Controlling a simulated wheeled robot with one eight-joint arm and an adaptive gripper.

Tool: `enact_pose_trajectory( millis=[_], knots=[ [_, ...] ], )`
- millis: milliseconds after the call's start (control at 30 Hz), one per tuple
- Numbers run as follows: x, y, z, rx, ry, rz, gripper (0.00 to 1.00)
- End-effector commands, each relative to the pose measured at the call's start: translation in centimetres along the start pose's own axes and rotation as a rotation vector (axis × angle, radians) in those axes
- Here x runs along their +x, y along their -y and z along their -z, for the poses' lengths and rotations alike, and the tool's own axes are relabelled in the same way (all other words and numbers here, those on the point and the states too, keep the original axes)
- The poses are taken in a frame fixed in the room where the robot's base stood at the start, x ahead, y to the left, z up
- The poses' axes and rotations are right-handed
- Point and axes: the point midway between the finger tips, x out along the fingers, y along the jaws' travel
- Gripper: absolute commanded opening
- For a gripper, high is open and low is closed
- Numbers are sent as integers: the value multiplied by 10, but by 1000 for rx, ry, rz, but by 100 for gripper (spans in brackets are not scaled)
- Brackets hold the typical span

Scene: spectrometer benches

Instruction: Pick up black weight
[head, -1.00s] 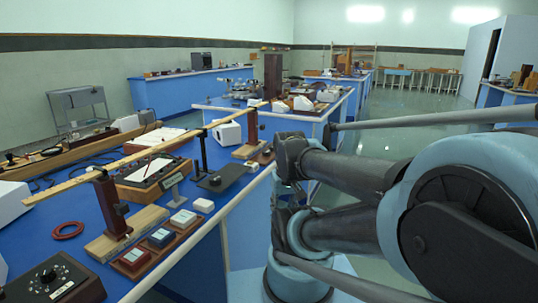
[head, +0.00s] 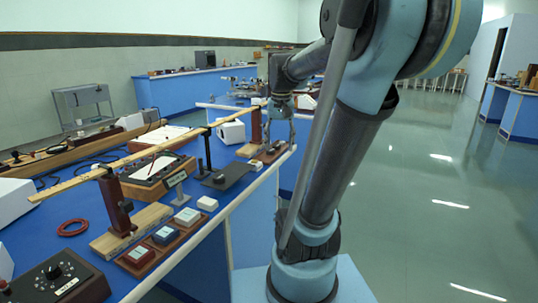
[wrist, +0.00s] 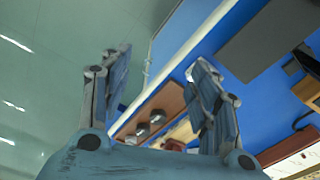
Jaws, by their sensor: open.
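My gripper (wrist: 160,62) is open and empty in the wrist view, with its two fingers spread apart. In the head view my gripper (head: 280,122) hangs above the bench's right edge. A narrow brown wooden tray (wrist: 166,103) lies near the bench edge below it, partly behind the right finger in the wrist view. Small dark-grey weights (wrist: 157,117) sit on the tray. I cannot tell which of them is the black weight. The tray (head: 272,154) shows small in the head view, its contents hard to make out.
The blue bench (head: 242,192) has a pale front edge. A long wooden beam on stands (head: 150,147), a dark plate (head: 229,176), a white box (head: 231,132) and small boxed blocks (head: 165,235) stand on it. Open floor (head: 420,190) lies right.

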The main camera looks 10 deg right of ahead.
Motion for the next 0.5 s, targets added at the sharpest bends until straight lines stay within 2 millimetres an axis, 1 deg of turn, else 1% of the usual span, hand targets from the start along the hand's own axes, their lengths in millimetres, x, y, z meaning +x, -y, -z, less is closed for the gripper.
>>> enact_pose_trajectory(
  millis=[33,200,400,500],
  knots=[
    [-9,4,18,16,7,-1,56],
    [-33,16,69,77,33,-8,56],
    [-52,30,129,146,61,-17,56],
    [-58,36,153,175,73,-22,56]
  ],
)
